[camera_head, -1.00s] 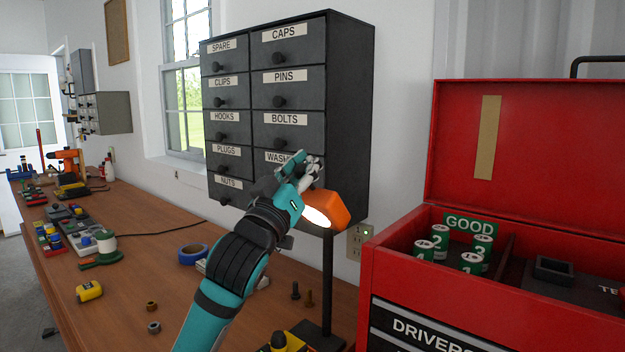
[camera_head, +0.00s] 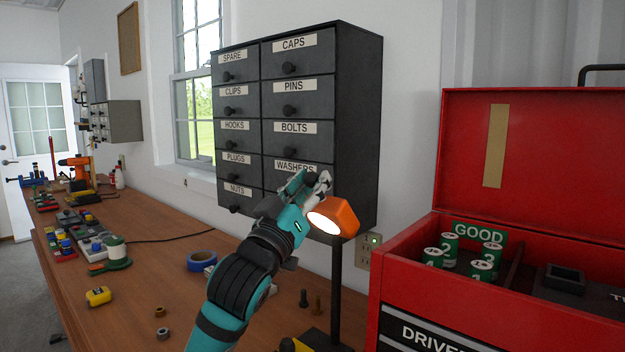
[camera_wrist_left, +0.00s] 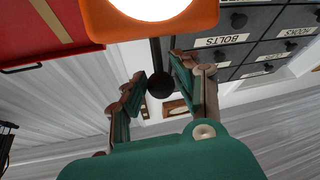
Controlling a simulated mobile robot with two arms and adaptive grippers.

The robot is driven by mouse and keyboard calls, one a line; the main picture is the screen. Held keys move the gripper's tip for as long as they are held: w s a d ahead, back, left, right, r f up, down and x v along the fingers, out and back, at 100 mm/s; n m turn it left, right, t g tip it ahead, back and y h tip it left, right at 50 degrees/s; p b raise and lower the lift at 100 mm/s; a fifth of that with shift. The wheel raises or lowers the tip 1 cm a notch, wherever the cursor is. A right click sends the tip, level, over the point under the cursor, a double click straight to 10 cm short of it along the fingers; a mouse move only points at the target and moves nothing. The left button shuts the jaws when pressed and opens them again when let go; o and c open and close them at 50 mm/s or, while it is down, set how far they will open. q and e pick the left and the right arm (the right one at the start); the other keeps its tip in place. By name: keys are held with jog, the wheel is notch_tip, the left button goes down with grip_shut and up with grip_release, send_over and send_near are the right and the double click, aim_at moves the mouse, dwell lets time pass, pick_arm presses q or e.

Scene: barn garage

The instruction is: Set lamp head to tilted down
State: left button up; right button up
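The lamp has an orange head (camera_head: 345,214) on a dark upright post (camera_head: 336,275). Its lit white face (camera_head: 324,224) points to the front left and downward. My left gripper (camera_head: 318,184) is just above and left of the head, in front of the drawer cabinet. In the left wrist view the fingers (camera_wrist_left: 158,92) are apart with nothing held between them. A dark round knob (camera_wrist_left: 161,85) shows in the gap, and the orange head (camera_wrist_left: 205,15) with its bright face fills the top. Whether a finger touches the head is unclear. My right gripper is not in view.
A dark drawer cabinet (camera_head: 358,130) hangs behind the lamp. An open red toolbox (camera_head: 480,310) stands close on the right. Blue tape (camera_head: 201,261), a yellow item (camera_head: 98,296), nuts and bolts lie on the wooden bench (camera_head: 150,225). The middle of the bench is fairly clear.

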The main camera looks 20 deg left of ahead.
pick_arm(q)
jog(key=shift+o, duration=1.2)
jog(key=shift+s+a+r, duration=0.15)
jog(key=shift+s+r, duration=0.15)
jog(key=shift+s, duration=0.05)
jog(key=shift+o, duration=0.5)
jog(key=shift+w, duration=0.45)
jog(key=v, duration=1.2)
jog(key=shift+f, duration=0.2)
